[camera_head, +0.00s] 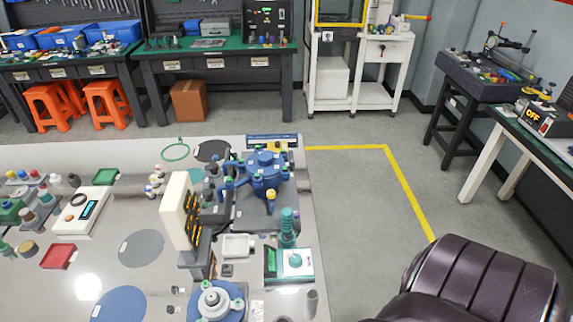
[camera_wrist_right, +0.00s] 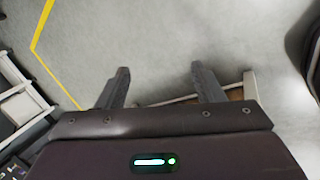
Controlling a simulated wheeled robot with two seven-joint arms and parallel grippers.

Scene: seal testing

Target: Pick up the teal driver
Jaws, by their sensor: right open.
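A teal, ridged upright piece that looks like the teal driver (camera_head: 288,222) stands near the right edge of the grey worktable (camera_head: 330,270) in the head view. It is just behind a white and green device with a dark display (camera_head: 295,264); its lower end is partly hidden. My right gripper (camera_wrist_right: 160,84) shows in the right wrist view with its two fingers wide apart and nothing held between them. It is over the floor, away from the driver. In the head view, only my dark right arm shows, at the lower right. My left gripper is in no view.
A blue valve-like assembly (camera_head: 265,172) stands behind the driver, and a tall cream panel (camera_head: 180,210) to its left. A white tray (camera_head: 237,246) lies left of it. The floor right of the table is clear, with a yellow line (camera_head: 410,195).

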